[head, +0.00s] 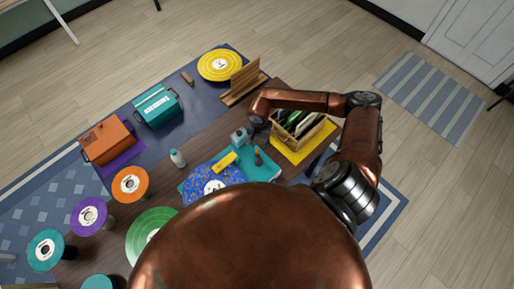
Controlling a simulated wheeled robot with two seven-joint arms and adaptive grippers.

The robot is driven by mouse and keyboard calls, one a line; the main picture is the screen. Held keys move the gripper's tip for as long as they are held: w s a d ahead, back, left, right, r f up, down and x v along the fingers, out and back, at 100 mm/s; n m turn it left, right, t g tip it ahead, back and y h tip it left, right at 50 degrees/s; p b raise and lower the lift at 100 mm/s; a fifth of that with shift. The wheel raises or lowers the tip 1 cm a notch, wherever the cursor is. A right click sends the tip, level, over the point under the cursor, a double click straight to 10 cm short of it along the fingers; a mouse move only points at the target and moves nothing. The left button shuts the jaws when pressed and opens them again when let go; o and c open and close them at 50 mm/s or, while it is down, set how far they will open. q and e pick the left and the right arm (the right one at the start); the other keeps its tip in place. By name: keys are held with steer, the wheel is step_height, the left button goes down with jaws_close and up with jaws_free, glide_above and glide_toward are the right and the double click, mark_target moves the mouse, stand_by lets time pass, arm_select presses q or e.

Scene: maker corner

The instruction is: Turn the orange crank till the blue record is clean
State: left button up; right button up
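The blue record (201,187), speckled with yellowish marks, lies flat on a teal base (261,171) on the dark table. My body covers its near edge. A yellow bar (224,162) lies over the record's far side. A grey-teal block (239,137) stands at the base's far edge. A small upright part with an orange top (257,152), which looks like the crank, stands right of the record. My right gripper (256,121) is above and beyond that part, near the grey-teal block. Its fingers are too small and dark to read. My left gripper is not in view.
A wooden crate of records (303,137) stands on a yellow mat (325,136) at the right, close to my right arm. A white bottle (178,158) stands left of the base. Orange (130,184), purple (89,216) and green (141,233) records are farther left. A wooden rack (243,82) is behind.

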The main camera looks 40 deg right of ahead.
mark_target(257, 150)
steer(key=f, duration=0.1)
steer(key=f+p, duration=0.1)
steer(key=f, duration=0.1)
steer(key=a+f, duration=0.1)
steer(key=f, duration=0.1)
steer(key=shift+w, duration=0.35)
steer(key=shift+f, duration=0.75)
steer(key=shift+d, duration=0.1)
steer(key=shift+c, duration=0.4)
jaws_close()
